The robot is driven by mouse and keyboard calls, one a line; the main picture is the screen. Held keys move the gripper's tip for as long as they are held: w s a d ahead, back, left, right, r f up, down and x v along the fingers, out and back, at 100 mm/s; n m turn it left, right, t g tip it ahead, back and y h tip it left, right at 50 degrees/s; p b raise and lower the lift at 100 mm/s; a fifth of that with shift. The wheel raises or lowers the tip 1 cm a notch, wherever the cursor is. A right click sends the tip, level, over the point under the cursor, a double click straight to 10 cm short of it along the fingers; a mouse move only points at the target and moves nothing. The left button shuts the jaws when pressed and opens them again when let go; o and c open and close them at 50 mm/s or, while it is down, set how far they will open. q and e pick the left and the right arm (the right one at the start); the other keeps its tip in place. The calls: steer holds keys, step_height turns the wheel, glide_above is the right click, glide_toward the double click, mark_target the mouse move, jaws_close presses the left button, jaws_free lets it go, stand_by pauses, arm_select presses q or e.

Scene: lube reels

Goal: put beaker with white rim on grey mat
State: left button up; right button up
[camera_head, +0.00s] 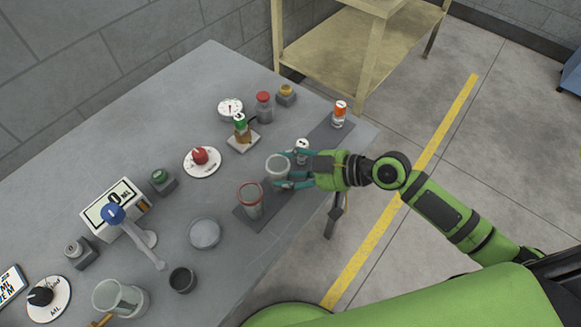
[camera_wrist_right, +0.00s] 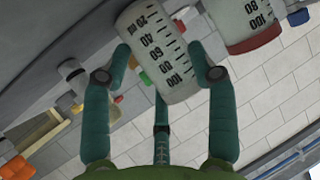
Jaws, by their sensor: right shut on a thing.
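The beaker with white rim (camera_head: 276,170) is pale and clear, and it stands about upright between the fingers of my right gripper (camera_head: 283,175). In the right wrist view the beaker (camera_wrist_right: 160,52), with its printed scale, sits between the teal fingers (camera_wrist_right: 166,68). Whether its base touches the surface below is hard to tell. A dark grey mat (camera_head: 241,214) lies near the table's front edge, with a red-rimmed beaker (camera_head: 250,199) on it, left of my gripper. The red-rimmed beaker also shows in the wrist view (camera_wrist_right: 240,22). My left gripper is not in view.
A white-capped bottle (camera_head: 302,146) is close behind my right gripper. An orange-and-white bottle (camera_head: 339,113) stands on dark matting at the right end of the table (camera_head: 190,100). A round grey dish (camera_head: 204,233), a dark cup (camera_head: 182,279) and a dial (camera_head: 202,161) are further left.

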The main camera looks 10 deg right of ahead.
steer(key=shift+f, duration=0.15)
steer(key=o, duration=1.2)
steer(key=shift+r, duration=0.2)
steer(key=shift+s+d, duration=0.15)
steer(key=shift+d, duration=0.1)
steer(key=b+v, duration=0.3)
steer(key=v, duration=0.8)
steer(key=shift+r, duration=0.15)
